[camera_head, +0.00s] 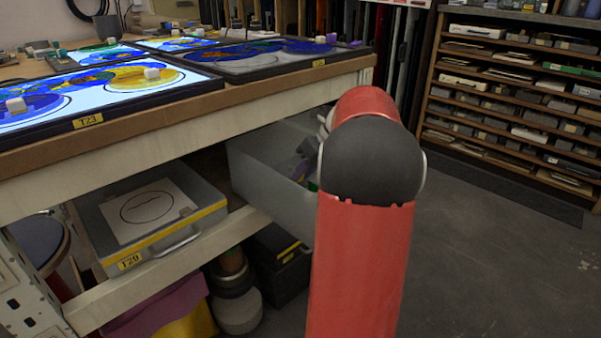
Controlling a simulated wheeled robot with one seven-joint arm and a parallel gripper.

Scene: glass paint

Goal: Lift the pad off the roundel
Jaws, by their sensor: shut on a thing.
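Several small white blocks, which may be pads, sit on painted glass panels on the bench top. One block (16,105) rests on the blue round area of the front-left panel, and another block (152,74) rests on its yellow round area (125,76). A third block (320,40) lies on the darker panel (250,62) behind. I cannot tell which of these round areas is the roundel in the task. My red arm rises at centre right and bends at a dark joint. My gripper does not show, so its hold and its contact with any pad are hidden.
The wooden bench edge (110,128) runs across the left half. Below it are a grey case marked T20 (200,213), an open translucent bin (260,172) and a dark box (278,275). Shelves (520,98) stand at right. The floor (500,260) at right is clear.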

